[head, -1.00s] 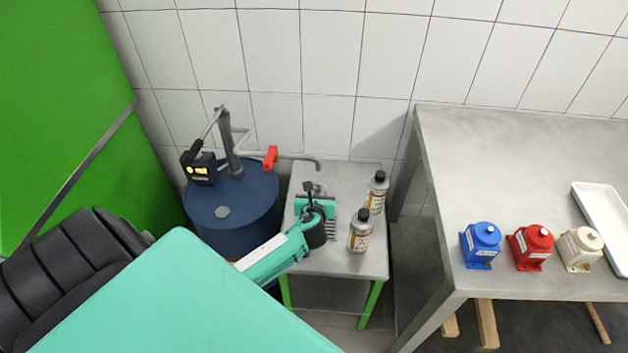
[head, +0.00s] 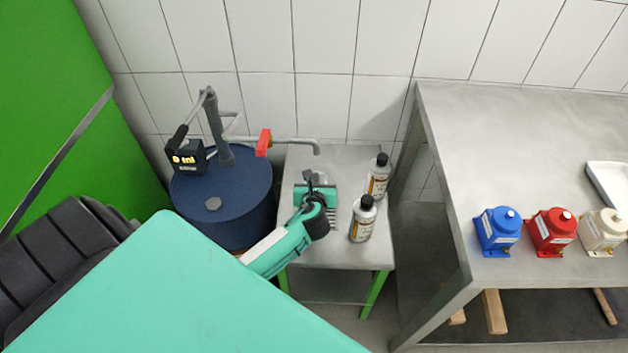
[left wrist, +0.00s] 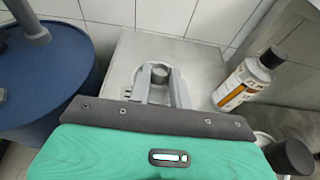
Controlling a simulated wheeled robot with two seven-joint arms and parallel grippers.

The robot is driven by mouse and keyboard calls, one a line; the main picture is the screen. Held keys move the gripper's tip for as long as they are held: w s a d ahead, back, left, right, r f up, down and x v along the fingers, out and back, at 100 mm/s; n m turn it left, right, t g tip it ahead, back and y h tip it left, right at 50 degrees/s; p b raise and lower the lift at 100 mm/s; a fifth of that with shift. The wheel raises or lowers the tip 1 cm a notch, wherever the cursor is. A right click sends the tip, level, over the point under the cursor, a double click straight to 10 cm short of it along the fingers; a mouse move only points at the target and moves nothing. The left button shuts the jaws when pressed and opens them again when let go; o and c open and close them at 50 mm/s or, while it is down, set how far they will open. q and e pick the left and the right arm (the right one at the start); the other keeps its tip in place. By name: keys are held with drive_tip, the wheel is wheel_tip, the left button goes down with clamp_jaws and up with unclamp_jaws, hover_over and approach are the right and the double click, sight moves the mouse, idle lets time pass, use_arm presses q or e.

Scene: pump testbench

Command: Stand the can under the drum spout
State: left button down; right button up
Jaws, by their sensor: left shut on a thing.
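The can (left wrist: 158,73) is a pale, metallic round vessel with a grey neck, between the two fingers of my left gripper (left wrist: 159,88) in the left wrist view. In the head view my left gripper (head: 317,182) is shut on it over the small metal table (head: 300,253), and the can is mostly hidden. The blue drum (head: 225,200) stands left of the table. Its grey spout (head: 300,142) reaches right over the table's back part, its end a little behind the can in the picture. I cannot tell whether the can touches the table. My right gripper is out of view.
Two labelled bottles with black caps, a front one (head: 362,222) and a back one (head: 378,178), stand close right of my gripper. A red handle (head: 263,142) sits on the spout pipe. A larger metal bench (head: 520,150) at right carries blue, red and cream pump units.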

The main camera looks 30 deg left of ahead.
use_arm(q)
drive_tip(key=shift+r, duration=0.1)
drive_tip(key=c, duration=1.3)
unclamp_jaws()
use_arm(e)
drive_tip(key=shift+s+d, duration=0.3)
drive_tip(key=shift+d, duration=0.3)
use_arm(q)
drive_tip(key=shift+v, duration=6)
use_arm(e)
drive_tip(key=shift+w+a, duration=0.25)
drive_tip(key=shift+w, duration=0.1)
use_arm(q)
drive_tip(key=shift+s, duration=0.15)
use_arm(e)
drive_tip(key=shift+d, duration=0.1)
